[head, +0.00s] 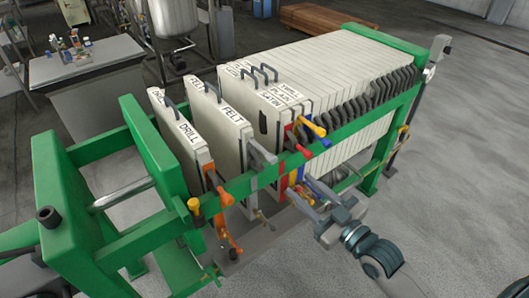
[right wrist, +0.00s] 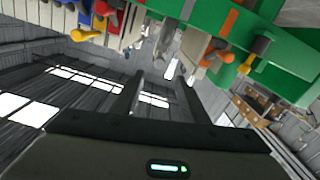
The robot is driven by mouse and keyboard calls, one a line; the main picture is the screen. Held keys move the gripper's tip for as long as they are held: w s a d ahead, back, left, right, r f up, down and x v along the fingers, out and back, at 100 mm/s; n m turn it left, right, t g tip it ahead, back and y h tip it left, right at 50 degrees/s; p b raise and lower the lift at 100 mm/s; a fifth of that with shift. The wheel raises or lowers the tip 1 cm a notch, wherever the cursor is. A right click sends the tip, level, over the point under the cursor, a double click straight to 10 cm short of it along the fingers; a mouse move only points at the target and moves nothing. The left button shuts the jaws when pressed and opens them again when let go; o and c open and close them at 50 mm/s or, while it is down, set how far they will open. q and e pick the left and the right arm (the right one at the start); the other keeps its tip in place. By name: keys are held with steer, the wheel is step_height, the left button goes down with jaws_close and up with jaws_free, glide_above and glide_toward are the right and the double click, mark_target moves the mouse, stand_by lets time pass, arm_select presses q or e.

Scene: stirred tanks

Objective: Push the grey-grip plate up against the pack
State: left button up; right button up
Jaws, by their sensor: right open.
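The grey-grip plate (head: 222,118), labelled FELT, hangs upright in the green frame. Its grey grip (head: 262,152) sticks out over the near rail. A gap separates it from the pack (head: 345,62) of pale plates on its right, whose front plates carry red, blue and yellow grips. My right gripper (head: 318,196) is open and empty, outside the near rail, below and right of the grey grip, beside the pack's lower coloured grips. In the right wrist view its two fingers (right wrist: 158,92) stand apart, with grey parts beyond them. My left gripper is out of view.
The orange-grip plate (head: 182,128), labelled DRILL, stands left of the grey-grip plate, apart from it. The green near rail (head: 345,133) runs between my right arm and the plates. A white table (head: 85,75) stands at left.

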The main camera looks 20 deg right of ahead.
mark_target(267, 152)
steer(key=p+x, duration=0.4)
steer(key=x, duration=1.1)
steer(key=shift+w+a+p, duration=0.1)
steer(key=shift+w+p, duration=0.25)
steer(key=shift+w, duration=0.05)
steer(key=shift+x, duration=0.8)
steer(key=shift+f, duration=0.1)
jaws_close()
